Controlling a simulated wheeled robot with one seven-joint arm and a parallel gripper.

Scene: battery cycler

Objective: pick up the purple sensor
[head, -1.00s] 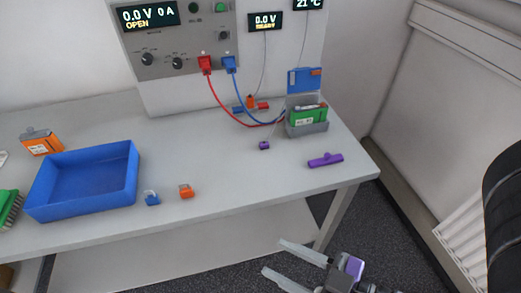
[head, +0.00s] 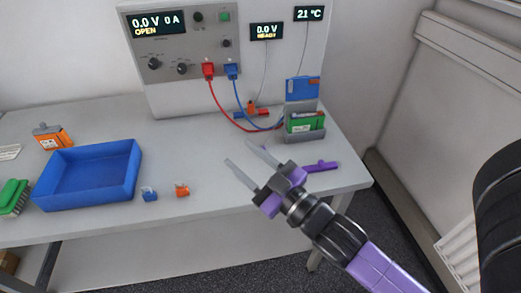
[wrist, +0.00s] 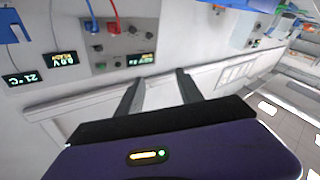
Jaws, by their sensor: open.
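A purple bar-shaped piece (head: 322,166) with a small knob lies at the right end of the bench, partly behind my gripper. A smaller purple block on a thin wire, seen earlier left of it, is now mostly or wholly hidden behind my gripper's upper finger. I cannot tell for sure which of the two is the sensor. My gripper (head: 238,152) is open and empty, above the bench, its fingers pointing up and left. In the wrist view the open fingers (wrist: 160,85) have nothing between them; neither purple piece shows clearly there.
A grey holder (head: 304,137) with a green battery and raised blue lid stands behind my gripper. Red (head: 219,102) and blue cables run to it from the cycler (head: 185,50).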

